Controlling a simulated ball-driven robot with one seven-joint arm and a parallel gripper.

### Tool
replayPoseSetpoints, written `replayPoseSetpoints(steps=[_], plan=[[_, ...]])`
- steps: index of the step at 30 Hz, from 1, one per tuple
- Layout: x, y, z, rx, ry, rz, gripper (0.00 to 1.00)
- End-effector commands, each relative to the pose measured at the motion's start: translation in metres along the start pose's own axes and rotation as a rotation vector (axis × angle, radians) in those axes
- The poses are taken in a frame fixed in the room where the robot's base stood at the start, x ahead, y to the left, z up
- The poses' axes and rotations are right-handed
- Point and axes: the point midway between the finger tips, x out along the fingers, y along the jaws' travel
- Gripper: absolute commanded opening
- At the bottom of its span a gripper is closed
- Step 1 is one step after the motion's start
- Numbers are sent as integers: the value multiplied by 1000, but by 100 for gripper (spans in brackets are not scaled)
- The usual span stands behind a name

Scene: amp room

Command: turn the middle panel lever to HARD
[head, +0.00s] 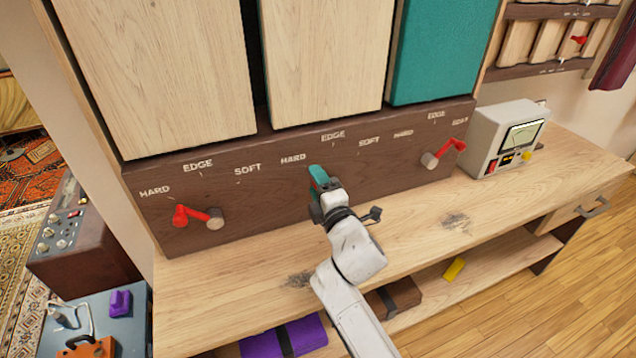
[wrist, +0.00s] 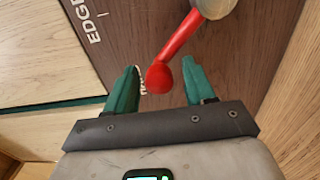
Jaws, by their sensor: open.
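The middle panel lever (wrist: 177,50) is red with a round ball end, on a grey pivot (wrist: 213,6) at the top of the wrist view. It slants from the pivot down and left, toward a mostly hidden white label beside the left finger. My gripper (wrist: 158,92) is open, with its green fingers on either side of the ball end; I cannot tell whether they touch it. In the head view my gripper (head: 320,180) is in front of the panel, hiding the middle lever. The middle HARD label (head: 293,159) is just left of it, EDGE (head: 333,135) above, SOFT (head: 369,141) right.
The dark wooden panel (head: 265,205) also bears a left red lever (head: 190,215) pointing left and a right red lever (head: 452,147) pointing up-right. A meter box (head: 505,138) stands on the bench (head: 520,195) at right. Wood and teal boards (head: 445,50) rise above the panel.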

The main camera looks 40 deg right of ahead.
Motion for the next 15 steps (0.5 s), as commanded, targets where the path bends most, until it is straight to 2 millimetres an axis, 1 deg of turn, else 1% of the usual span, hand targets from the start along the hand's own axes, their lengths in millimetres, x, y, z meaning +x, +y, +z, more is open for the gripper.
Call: replayPoseSetpoints(steps=[5, 12, 15], plan=[[-26, -1, 0, 0, 1, -2, 54], [-71, -2, 1, 0, -1, -2, 54], [-85, -2, 1, -2, -2, -1, 54]])
